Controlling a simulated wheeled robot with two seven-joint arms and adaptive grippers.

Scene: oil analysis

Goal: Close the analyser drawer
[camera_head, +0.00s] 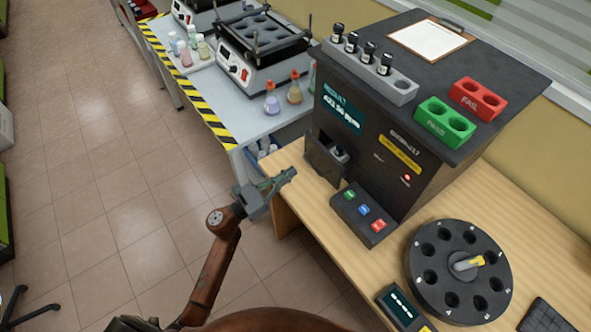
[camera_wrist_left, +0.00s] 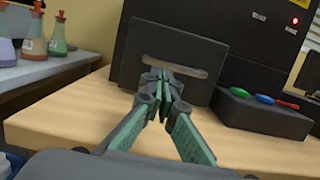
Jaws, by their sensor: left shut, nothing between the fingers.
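The analyser (camera_head: 400,120) is a large dark box on the wooden table, with a lit display on its front. Its drawer (camera_head: 325,160) stands out from the lower left of the front, with a small dark-capped item visible inside. In the left wrist view the drawer's dark front panel (camera_wrist_left: 172,65), with a pale slot-like handle, faces me. My left gripper (camera_head: 290,174) is shut and empty, its fingertips pointing at the drawer front; it also shows in the left wrist view (camera_wrist_left: 162,75). I cannot tell whether the tips touch the panel. My right gripper is not in view.
A button box (camera_head: 364,216) with green, blue and red buttons stands right of the drawer. A round carousel (camera_head: 458,272) is at the right. Flasks (camera_head: 272,103) stand on the left bench. Red and green racks (camera_head: 445,121) sit on the analyser.

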